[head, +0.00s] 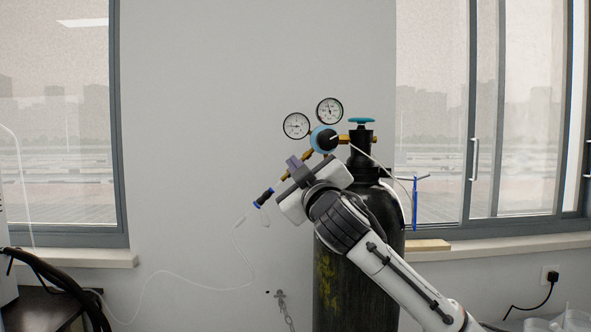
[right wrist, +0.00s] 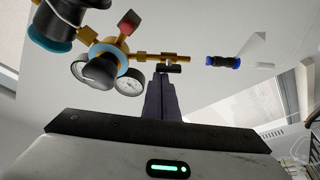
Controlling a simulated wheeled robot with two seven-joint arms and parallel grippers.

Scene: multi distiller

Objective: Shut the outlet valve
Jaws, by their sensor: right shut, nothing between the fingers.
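A brass regulator (head: 323,139) with two round gauges (head: 296,125) sits at the neck of a dark gas cylinder (head: 335,270). Its brass outlet pipe slants down left. In the right wrist view the outlet valve is a small black handle (right wrist: 168,69) on the brass outlet pipe (right wrist: 180,56). My right gripper (head: 292,165) is shut and empty at the outlet pipe. In the right wrist view its closed fingertips (right wrist: 161,80) appear just below the black handle; I cannot tell whether they touch it. The gripper hides the handle in the head view. My left gripper is not in view.
A teal handwheel (head: 361,121) tops the cylinder. A black and blue hose fitting (head: 264,197) lies left of my gripper, with a thin clear tube running down left. A chain (head: 284,308) hangs on the wall. Windows stand on both sides.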

